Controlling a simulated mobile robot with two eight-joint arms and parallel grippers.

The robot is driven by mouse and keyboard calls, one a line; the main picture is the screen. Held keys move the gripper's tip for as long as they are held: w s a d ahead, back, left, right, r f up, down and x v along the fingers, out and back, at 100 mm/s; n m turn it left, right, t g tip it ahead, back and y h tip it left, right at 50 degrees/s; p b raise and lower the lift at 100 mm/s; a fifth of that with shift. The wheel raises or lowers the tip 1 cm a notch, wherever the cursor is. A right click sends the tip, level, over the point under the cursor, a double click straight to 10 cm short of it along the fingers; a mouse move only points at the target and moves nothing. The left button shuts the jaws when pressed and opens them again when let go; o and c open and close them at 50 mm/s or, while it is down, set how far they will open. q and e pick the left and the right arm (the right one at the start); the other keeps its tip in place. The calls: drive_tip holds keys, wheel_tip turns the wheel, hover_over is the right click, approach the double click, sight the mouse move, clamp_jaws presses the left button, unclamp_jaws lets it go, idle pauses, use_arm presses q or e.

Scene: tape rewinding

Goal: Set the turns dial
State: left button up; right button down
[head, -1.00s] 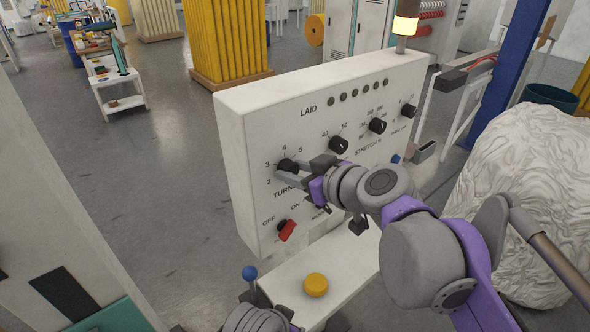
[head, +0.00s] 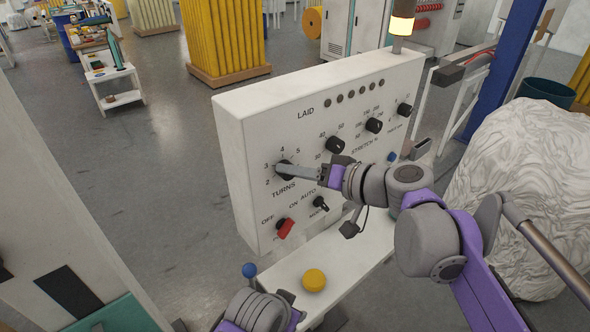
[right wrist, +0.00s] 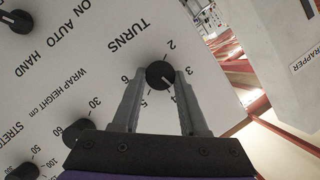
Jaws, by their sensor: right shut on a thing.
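The turns dial (head: 284,170) is a round black knob on the left of the white control panel (head: 240,205), with numbers printed around it. It also shows in the right wrist view (right wrist: 159,75), where its white mark points down and right, toward the 3 and 4 side. My right gripper (head: 290,171) is shut on the dial, with a grey finger on either side of it in the right wrist view (right wrist: 160,85). My left arm shows only at the bottom of the head view, and its finger state cannot be made out.
More black knobs lie to the right. A wrapped white load (head: 525,190) stands at right.

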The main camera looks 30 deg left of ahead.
drive_tip(key=shift+w+f+m+g+y, duration=0.1)
drive_tip(key=shift+m+g+y, duration=0.3)
drive_tip(key=shift+m, duration=0.5)
drive_tip(key=shift+c, duration=2.2)
unclamp_jaws()
drive_tip(key=v, duration=1.1)
drive_tip(key=shift+b, duration=0.45)
drive_tip(key=shift+f, duration=0.1)
